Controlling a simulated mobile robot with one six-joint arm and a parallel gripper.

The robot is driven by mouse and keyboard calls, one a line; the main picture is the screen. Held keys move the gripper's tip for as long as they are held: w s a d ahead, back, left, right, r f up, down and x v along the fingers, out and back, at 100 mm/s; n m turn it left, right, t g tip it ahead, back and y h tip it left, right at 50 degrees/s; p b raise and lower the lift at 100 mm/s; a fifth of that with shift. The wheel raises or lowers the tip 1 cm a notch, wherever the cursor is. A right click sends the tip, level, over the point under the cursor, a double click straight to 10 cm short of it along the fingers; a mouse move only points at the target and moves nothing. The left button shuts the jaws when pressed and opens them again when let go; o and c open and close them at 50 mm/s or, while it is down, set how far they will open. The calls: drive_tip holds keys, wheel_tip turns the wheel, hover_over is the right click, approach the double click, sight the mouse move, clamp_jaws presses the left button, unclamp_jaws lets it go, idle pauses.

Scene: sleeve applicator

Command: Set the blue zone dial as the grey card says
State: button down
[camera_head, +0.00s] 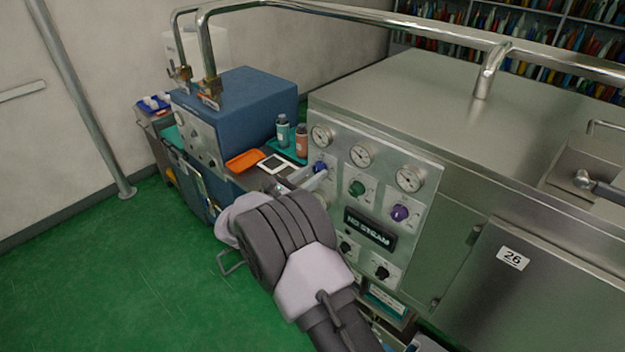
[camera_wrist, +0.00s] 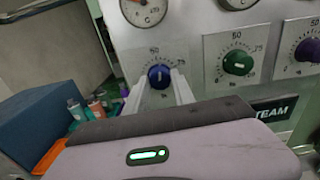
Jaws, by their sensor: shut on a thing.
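The blue zone dial (camera_head: 320,167) is the left of three coloured dials on the steel front panel. In the wrist view the blue dial (camera_wrist: 160,76) sits between my two pale fingertips, and its white mark stands about upright, towards the 50 on its scale. My gripper (camera_head: 316,177) is shut on the dial; its fingers also show in the wrist view (camera_wrist: 159,86), one on each side. I cannot pick out a grey card for certain. A white-edged card or frame (camera_head: 273,163) lies on the side counter, too small to read.
The green dial (camera_head: 357,188) and purple dial (camera_head: 400,213) are close to the right of the blue one. Gauges (camera_head: 361,155) are above and a "NO STEAM" display (camera_head: 370,229) below. Bottles (camera_head: 283,131) and an orange tray (camera_head: 245,159) stand left of the panel.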

drive_tip(key=m+b, duration=0.9)
drive_tip(key=b, duration=0.1)
drive_tip(key=shift+f, duration=0.15)
drive_tip(key=shift+m+b, duration=1)
drive_tip(key=shift+b, duration=0.05)
drive_tip(key=shift+r, duration=0.2)
drive_tip(key=c, duration=1.1)
unclamp_jaws()
drive_tip(key=shift+o, duration=0.2)
drive_tip(key=p+v, duration=0.2)
drive_tip(key=v, duration=1.5)
drive_tip(key=shift+s+a+p, duration=0.2)
drive_tip(key=shift+p, duration=0.15)
